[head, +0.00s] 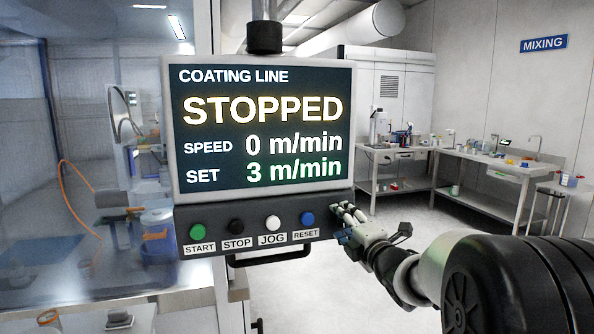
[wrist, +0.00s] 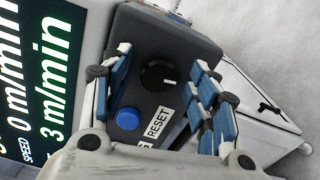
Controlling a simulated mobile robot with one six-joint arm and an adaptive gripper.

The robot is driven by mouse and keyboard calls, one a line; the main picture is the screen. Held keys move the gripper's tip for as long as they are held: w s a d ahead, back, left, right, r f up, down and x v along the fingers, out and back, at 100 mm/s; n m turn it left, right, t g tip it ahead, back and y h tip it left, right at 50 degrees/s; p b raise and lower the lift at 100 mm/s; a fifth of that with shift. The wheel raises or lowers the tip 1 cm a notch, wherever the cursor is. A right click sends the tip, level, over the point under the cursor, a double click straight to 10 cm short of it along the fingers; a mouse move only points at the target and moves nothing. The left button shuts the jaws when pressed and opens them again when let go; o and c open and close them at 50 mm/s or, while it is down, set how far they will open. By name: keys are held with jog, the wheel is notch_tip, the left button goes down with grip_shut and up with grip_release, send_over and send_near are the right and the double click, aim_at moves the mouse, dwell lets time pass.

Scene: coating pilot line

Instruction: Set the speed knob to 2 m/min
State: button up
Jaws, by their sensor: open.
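The speed display (head: 263,123) reads STOPPED, SPEED 0 m/min and SET 3 m/min. Part of this display (wrist: 40,80) also shows in the wrist view. A round black knob (wrist: 158,77) with a short white mark sits on the dark button panel (wrist: 165,32), near the blue RESET button (wrist: 129,118). My gripper (wrist: 163,86) is open, with its blue-padded fingers on either side of the knob and visible gaps between. I cannot tell whether the fingertips reach the knob's depth. In the head view my gripper (head: 346,225) is at the panel's right end and hides the knob.
START (head: 197,231), STOP (head: 236,227) and JOG (head: 273,223) buttons line the panel left of RESET (head: 307,218). A black handle bar (head: 270,257) hangs below. Glass-fronted equipment stands left. Benches (head: 490,165) stand at the back right, with open floor before them.

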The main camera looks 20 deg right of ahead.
jog(key=shift+s, duration=0.1)
jog(key=s, duration=0.5)
jog(key=shift+s+d, duration=0.1)
jog(key=shift+s, duration=0.3)
jog(key=shift+c, duration=0.3)
